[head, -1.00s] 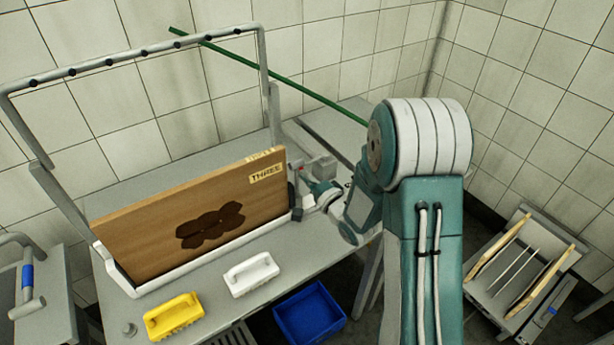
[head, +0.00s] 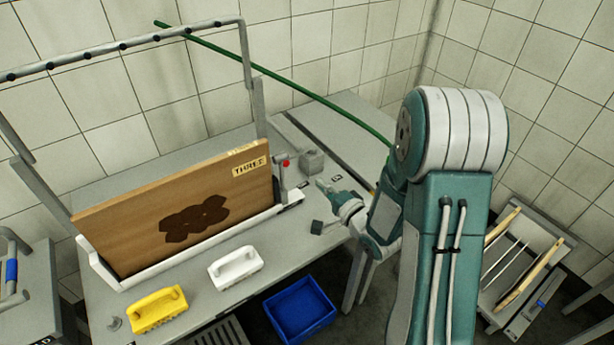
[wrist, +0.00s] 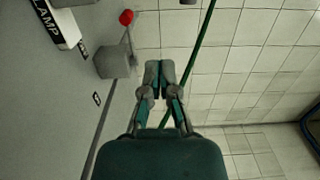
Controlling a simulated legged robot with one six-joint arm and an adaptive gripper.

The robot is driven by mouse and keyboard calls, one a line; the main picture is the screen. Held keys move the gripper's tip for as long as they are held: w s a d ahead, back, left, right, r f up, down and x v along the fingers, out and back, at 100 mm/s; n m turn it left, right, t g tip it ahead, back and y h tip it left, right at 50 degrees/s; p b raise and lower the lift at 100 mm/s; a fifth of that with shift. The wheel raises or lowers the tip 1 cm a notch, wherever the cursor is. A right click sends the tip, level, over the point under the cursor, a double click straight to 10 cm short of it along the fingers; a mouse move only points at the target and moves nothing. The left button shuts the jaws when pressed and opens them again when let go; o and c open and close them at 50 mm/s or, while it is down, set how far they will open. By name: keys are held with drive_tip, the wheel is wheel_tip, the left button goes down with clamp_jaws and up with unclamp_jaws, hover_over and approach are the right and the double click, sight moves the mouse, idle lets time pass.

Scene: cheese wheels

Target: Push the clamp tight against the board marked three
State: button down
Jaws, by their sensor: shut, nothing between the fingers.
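The brown board marked THREE (head: 130,222) stands upright in a white tray (head: 200,256), with dark blotches on its face. By its right end is the clamp's red knob (head: 286,163). A grey block (head: 312,161) sits just right of the knob. In the wrist view the red knob (wrist: 126,17) is on a thin rod above the grey block (wrist: 115,63), by a white part lettered "LAMP". I cannot tell whether the clamp touches the board. My gripper (head: 321,185) is shut and empty, right of the board and apart from the block; its fingertips (wrist: 158,66) meet in the wrist view.
A white brush (head: 235,268) and a yellow brush (head: 157,309) lie on the table in front of the tray. A blue bin (head: 300,308) is below the table's edge. A green hose (head: 300,90) runs behind my arm. A rack (head: 515,262) stands at right.

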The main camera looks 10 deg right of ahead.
drive_tip(key=c, duration=1.1)
unclamp_jaws()
drive_tip(key=d, duration=0.1)
drive_tip(key=s+d, duration=0.1)
drive_tip(key=shift+s+d, duration=0.2)
drive_tip(key=shift+d, duration=0.1)
drive_tip(key=shift+o, duration=0.6)
drive_tip(key=shift+n, duration=0.3)
drive_tip(key=n+g+y, duration=0.1)
drive_tip(key=n+y, duration=0.1)
drive_tip(key=n, duration=1.7)
approach(282, 167)
drive_tip(key=x, duration=0.9)
drive_tip(key=shift+w, duration=0.1)
clamp_jaws()
